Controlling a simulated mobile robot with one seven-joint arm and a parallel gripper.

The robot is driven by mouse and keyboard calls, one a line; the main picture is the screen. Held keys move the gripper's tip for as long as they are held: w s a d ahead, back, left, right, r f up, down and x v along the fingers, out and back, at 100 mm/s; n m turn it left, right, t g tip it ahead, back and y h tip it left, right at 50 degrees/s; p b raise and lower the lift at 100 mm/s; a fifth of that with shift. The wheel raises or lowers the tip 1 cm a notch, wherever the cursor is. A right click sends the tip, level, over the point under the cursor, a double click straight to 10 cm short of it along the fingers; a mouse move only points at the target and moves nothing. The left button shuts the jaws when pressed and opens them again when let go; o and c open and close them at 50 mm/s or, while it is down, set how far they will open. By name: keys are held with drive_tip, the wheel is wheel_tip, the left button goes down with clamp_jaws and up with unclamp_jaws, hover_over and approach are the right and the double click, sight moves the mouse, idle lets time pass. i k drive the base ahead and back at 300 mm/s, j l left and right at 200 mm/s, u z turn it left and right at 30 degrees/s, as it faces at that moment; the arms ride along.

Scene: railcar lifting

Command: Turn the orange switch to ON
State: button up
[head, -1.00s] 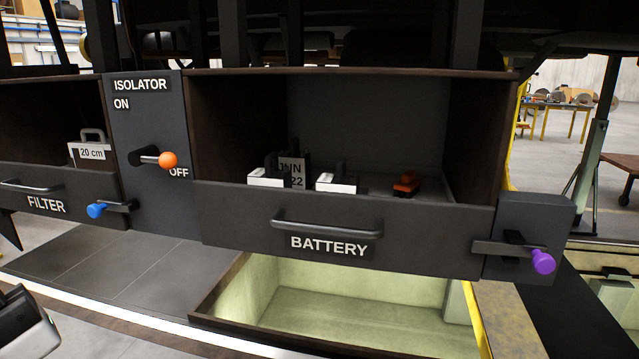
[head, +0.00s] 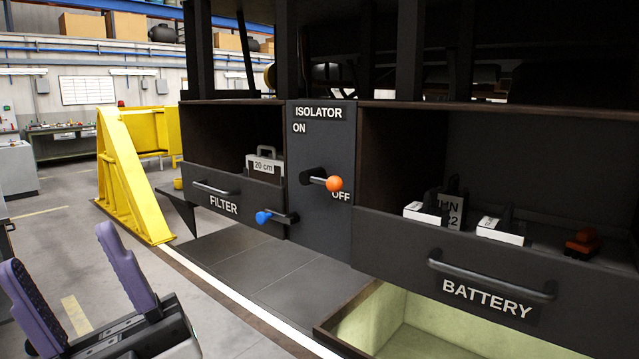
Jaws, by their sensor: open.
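The orange switch (head: 334,184) is a ball-tipped lever on the dark isolator panel (head: 322,229). Its lever points to the right and slightly down, with the ball just above the OFF label. The ON label is higher up on the left of the panel. My gripper (head: 68,262) is at the lower left, with two purple-grey padded fingers spread apart and nothing between them. It is well to the left of the switch and does not touch it.
The filter box (head: 236,193) with a blue knob (head: 264,217) is left of the panel. The battery box (head: 448,274) is to the right. A yellow stand (head: 130,180) is behind at the left.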

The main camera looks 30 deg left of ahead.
sight(334, 184)
drive_tip(key=i+j, duration=0.1)
drive_tip(key=j, duration=0.3)
drive_tip(key=j+u, duration=0.1)
drive_tip(key=j, duration=0.35)
drive_tip(key=i+j, duration=0.15)
drive_tip(key=j, duration=0.25)
